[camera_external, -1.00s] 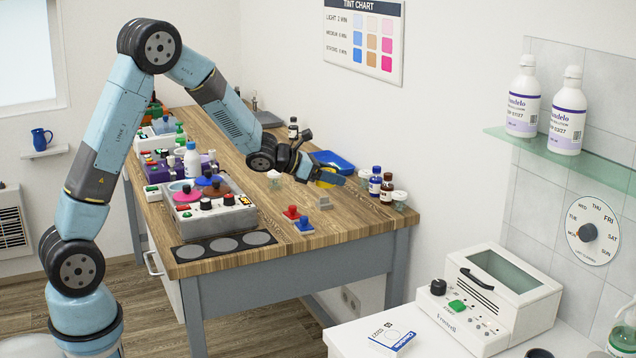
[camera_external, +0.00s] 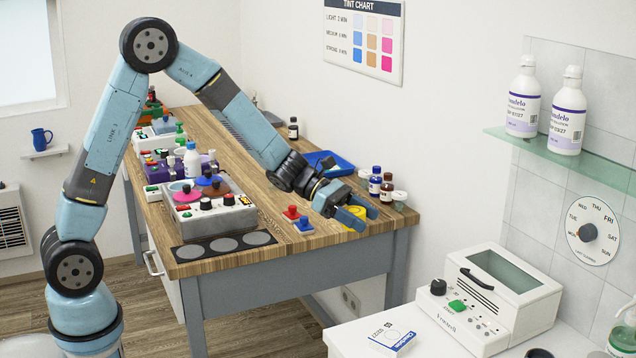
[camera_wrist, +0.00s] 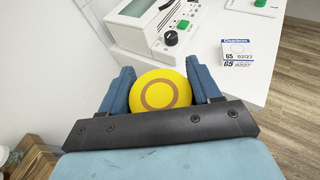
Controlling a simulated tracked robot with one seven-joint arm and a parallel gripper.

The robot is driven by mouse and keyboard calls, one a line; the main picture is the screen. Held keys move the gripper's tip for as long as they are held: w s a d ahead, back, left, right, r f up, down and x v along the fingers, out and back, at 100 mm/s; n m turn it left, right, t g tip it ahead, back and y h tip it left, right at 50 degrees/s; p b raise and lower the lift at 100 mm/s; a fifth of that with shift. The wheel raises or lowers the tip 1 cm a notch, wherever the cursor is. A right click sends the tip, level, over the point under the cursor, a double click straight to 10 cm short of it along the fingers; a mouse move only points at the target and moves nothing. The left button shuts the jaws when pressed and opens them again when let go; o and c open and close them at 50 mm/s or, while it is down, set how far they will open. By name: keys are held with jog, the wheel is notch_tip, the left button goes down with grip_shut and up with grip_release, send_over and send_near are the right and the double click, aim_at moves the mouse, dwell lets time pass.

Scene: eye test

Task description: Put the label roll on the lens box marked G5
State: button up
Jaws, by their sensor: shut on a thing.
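The yellow label roll (camera_wrist: 158,92) sits between the two blue fingers of my gripper (camera_wrist: 161,68) in the wrist view, with a brown ring on its face. In the external view my gripper (camera_external: 367,219) is over the front right of the wooden table, shut on the roll (camera_external: 355,211), which the fingers partly hide. The lens box (camera_external: 391,338) is white and blue and lies flat on the white counter. In the wrist view the box (camera_wrist: 237,50) shows the mark G5, and its top is bare. My gripper is apart from it, across the gap between table and counter.
A white machine (camera_external: 490,297) with a green button stands on the counter beside the box. Bottles (camera_external: 386,190) stand behind my gripper at the table's right edge. A red and a blue stamp-like piece (camera_external: 303,225) are to its left.

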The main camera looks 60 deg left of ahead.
jog(key=s+d+m+g+h, duration=0.2)
jog(key=s+d+m+g, duration=0.75)
jog(key=s+d, duration=0.9)
send_over(396, 340)
jog(key=shift+n+g, duration=0.25)
jog(key=shift+n, duration=0.1)
notch_tip(396, 340, down, 9)
jog(key=shift+s+a+r, duration=0.1)
jog(key=shift+a, duration=0.05)
jog(key=shift+w+f, duration=0.2)
jog(key=shift+f, duration=1.55)
jog(key=shift+f, duration=0.1)
jog(key=o, duration=1.1)
